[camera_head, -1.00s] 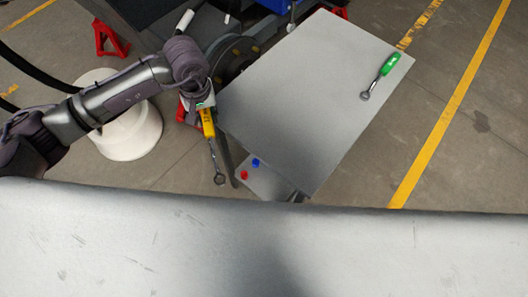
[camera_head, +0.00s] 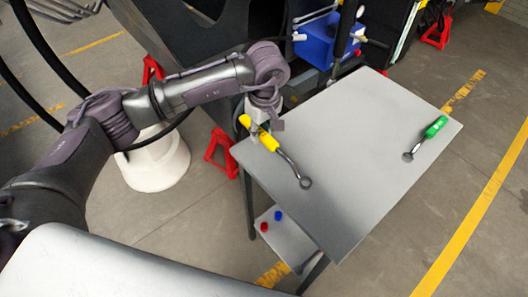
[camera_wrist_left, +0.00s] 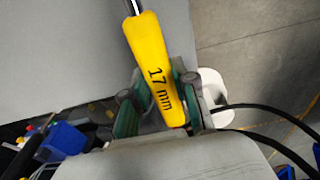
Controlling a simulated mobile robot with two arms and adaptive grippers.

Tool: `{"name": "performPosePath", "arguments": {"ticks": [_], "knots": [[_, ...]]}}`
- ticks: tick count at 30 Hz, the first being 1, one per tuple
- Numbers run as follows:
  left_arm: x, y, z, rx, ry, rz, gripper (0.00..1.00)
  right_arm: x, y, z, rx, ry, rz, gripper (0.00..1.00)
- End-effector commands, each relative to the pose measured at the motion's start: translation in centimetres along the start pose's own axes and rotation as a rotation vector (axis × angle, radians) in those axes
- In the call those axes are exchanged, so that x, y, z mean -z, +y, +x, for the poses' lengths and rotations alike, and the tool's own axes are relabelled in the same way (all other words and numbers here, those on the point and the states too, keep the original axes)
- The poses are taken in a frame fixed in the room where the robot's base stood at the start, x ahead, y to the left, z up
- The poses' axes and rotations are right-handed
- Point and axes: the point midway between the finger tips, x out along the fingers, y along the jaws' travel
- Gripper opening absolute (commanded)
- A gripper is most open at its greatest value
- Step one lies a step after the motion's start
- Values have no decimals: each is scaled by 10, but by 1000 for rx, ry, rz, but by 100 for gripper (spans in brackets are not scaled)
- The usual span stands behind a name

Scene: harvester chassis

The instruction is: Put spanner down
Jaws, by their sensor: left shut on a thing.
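A spanner with a yellow handle (camera_head: 267,139) and a dark ring end is held by my left gripper (camera_head: 258,128). In the left wrist view my left gripper (camera_wrist_left: 160,108) is shut around the yellow handle (camera_wrist_left: 155,65), which reads "17 mm". In the head view the spanner overlaps the left part of the grey table top (camera_head: 340,170), its ring end pointing to the lower right. I cannot tell whether it touches the top. A second spanner with a green handle (camera_head: 434,128) lies on the right side of the table. My right gripper is not in view.
The middle of the table top is clear. A lower shelf (camera_head: 285,245) holds a red and a blue small part. Red stands (camera_head: 221,153), a white round base (camera_head: 153,165) and a blue box (camera_head: 328,42) are around the table.

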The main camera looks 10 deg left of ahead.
Motion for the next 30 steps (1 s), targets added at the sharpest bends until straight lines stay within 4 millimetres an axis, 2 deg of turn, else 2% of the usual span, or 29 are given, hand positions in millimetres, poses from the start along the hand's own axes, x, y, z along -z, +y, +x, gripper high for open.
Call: {"name": "performPosePath", "arguments": {"ticks": [3, 6, 11, 18, 28, 29, 30], "knots": [[-14, -12, 8, 0, -1, 1, 0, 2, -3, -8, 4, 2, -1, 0], [-20, -17, 12, -2, -1, -1, 0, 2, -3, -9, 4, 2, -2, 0], [-22, -18, 22, 0, -1, -2, 0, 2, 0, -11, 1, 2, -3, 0], [-26, -18, 53, -1, -1, 0, 0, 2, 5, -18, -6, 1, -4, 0], [-26, -17, 57, -2, 1, 0, 0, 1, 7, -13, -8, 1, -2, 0], [-26, -18, 57, -2, 1, 1, 30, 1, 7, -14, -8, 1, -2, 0], [-26, -18, 56, -1, 1, 0, 37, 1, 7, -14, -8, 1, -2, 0]]}}
